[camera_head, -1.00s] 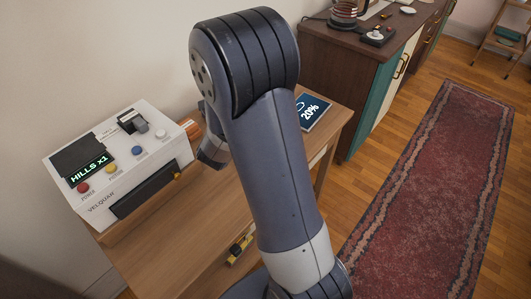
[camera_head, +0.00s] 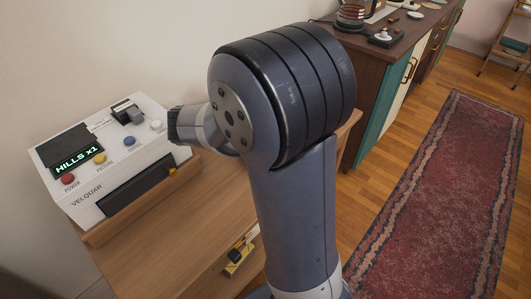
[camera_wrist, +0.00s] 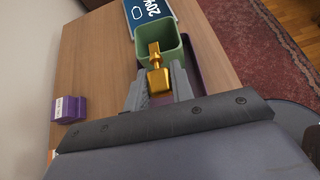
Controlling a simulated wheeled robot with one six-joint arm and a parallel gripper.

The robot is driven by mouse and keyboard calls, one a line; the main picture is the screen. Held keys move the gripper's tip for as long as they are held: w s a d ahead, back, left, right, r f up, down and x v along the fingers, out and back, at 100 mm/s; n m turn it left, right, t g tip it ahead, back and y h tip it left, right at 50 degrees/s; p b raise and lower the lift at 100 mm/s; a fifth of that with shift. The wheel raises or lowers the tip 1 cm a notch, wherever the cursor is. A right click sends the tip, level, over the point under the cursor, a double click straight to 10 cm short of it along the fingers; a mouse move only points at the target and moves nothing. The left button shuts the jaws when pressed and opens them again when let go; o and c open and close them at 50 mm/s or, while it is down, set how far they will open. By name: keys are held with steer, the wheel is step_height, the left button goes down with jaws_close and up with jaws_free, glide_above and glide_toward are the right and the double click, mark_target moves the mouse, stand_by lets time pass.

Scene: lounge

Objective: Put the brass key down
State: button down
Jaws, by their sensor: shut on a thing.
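The brass key (camera_wrist: 155,53) shows in the wrist view, golden and with a blocky head. My gripper (camera_wrist: 159,78) is shut on it, with a grey finger on either side of its near end. The key's far end appears over a green open square container (camera_wrist: 176,49). I cannot tell whether the key touches that container or how high it is above it. In the head view my arm hides the key and the gripper's fingers.
A blue sign (camera_wrist: 149,10) lies beyond the green container. A purple box (camera_wrist: 68,108) sits left on the wooden table (camera_wrist: 95,60). A white VELQUAR machine (camera_head: 98,160) stands at the table's left. A small yellow item (camera_head: 238,256) is near the front edge.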

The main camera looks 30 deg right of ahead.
step_height(320, 180, down, 9)
steer(key=shift+f+b, duration=0.15)
steer(key=shift+b, duration=0.5)
steer(key=shift+s+f+b, duration=0.25)
steer(key=shift+f+b, duration=0.5)
steer(key=shift+b, duration=0.05)
steer(key=c, duration=1.5)
jaws_free()
steer(key=shift+o, duration=1.5)
steer(key=shift+r+p, duration=0.4)
steer(key=shift+p, duration=0.15)
steer(key=p+v, duration=0.1)
steer(key=v, duration=1.1)
steer(key=shift+w+r+p, duration=0.25)
steer(key=shift+r+p, duration=0.05)
steer(key=shift+r, duration=0.1)
